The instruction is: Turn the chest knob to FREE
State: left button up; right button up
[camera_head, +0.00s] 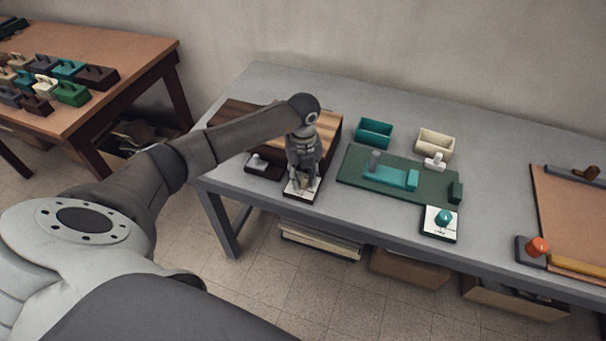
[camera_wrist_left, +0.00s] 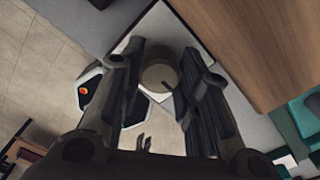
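The chest seems to be the striped wooden box (camera_head: 232,117) at the left of the grey table. A white plate (camera_head: 291,194) is in front of its right corner, partly hidden by my left gripper (camera_head: 303,183), which points down over it. In the left wrist view, a round grey knob (camera_wrist_left: 159,77) with a small dark mark sits on the white plate (camera_wrist_left: 160,22), between the fingers of my left gripper (camera_wrist_left: 160,88). The fingers are apart on either side of the knob; contact is not clear. Plate lettering is unreadable. My right gripper is not in view.
A dark block with a light handle (camera_head: 262,166) stands left of the plate. A green mat (camera_head: 345,177) with teal parts lies to the right, with a teal-knobbed white plate (camera_head: 433,231) at its front. Teal (camera_head: 374,133) and cream (camera_head: 435,143) bins stand behind.

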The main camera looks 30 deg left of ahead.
pick_arm(q)
jog(key=shift+c, duration=1.4)
jog(key=m+b, duration=0.2)
jog(key=m, duration=0.1)
jog(key=shift+f+m, duration=0.1)
jog(key=shift+m, duration=0.3)
jog(key=m+b, duration=0.3)
jog(key=m, duration=0.1)
jog(key=shift+w+m, duration=0.1)
jog(key=shift+m, duration=0.2)
jog(key=m+b, duration=0.2)
jog(key=m, duration=0.3)
jog(key=shift+b, duration=0.4)
jog(key=shift+m+b, duration=0.9)
jog(key=shift+m, duration=1.4)
jog(key=shift+r, duration=0.2)
